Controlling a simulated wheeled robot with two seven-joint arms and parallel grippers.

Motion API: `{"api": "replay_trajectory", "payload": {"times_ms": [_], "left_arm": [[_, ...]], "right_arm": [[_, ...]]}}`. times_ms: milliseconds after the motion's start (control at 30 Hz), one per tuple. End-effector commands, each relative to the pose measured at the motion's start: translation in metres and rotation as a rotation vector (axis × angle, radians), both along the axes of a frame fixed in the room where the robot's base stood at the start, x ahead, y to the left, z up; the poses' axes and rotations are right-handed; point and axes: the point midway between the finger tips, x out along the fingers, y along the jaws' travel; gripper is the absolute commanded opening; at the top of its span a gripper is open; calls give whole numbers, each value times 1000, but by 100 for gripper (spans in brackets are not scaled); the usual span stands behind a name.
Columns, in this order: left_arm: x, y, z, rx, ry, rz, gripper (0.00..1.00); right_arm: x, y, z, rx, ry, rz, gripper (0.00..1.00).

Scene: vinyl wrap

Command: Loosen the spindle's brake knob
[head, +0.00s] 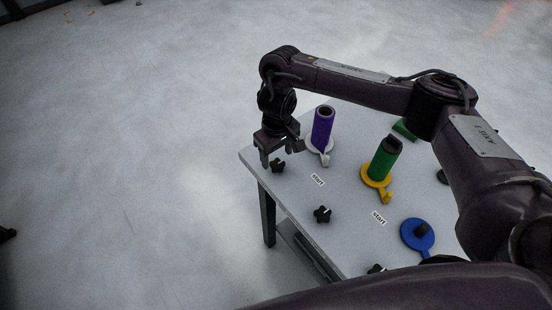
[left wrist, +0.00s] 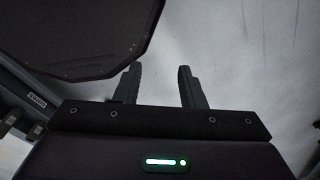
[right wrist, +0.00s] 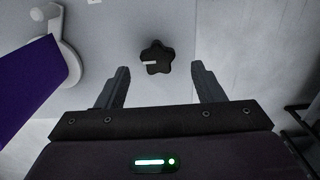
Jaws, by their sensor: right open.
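A black star-shaped brake knob (head: 278,166) sits on the grey table near its left corner, beside the white spindle (head: 325,156) that carries a purple roll (head: 322,127). In the right wrist view the knob (right wrist: 157,57) with its pale mark lies just beyond and between the fingertips. My right gripper (head: 276,155) is open and empty, pointing down above this knob, apart from it. In the right wrist view my right gripper (right wrist: 161,78) has its fingers spread wide. My left gripper (left wrist: 161,74) shows only in the left wrist view, open with nothing between its fingers.
A green roll (head: 384,159) stands on a yellow spindle (head: 386,196). A blue spindle (head: 417,235) without a roll is nearer. Another black knob (head: 322,214) and labels reading "start" (head: 317,180) lie on the table (head: 345,240). The floor left of the table is clear.

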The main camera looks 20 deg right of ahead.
Motion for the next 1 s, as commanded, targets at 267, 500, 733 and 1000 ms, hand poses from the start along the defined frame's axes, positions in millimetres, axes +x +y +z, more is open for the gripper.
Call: {"api": "replay_trajectory", "payload": {"times_ms": [267,500,733,1000], "left_arm": [[3,0,-13,0,-3,0,36],[14,-5,-12,-8,-21,2,36],[13,-6,-12,-7,-19,2,36],[10,-5,-12,-6,-14,3,36]], "right_arm": [[0,0,-35,2,1,-1,62],[0,0,-37,1,-1,1,62],[0,0,-37,1,-1,1,42],[1,0,-37,0,-1,1,17]]}}
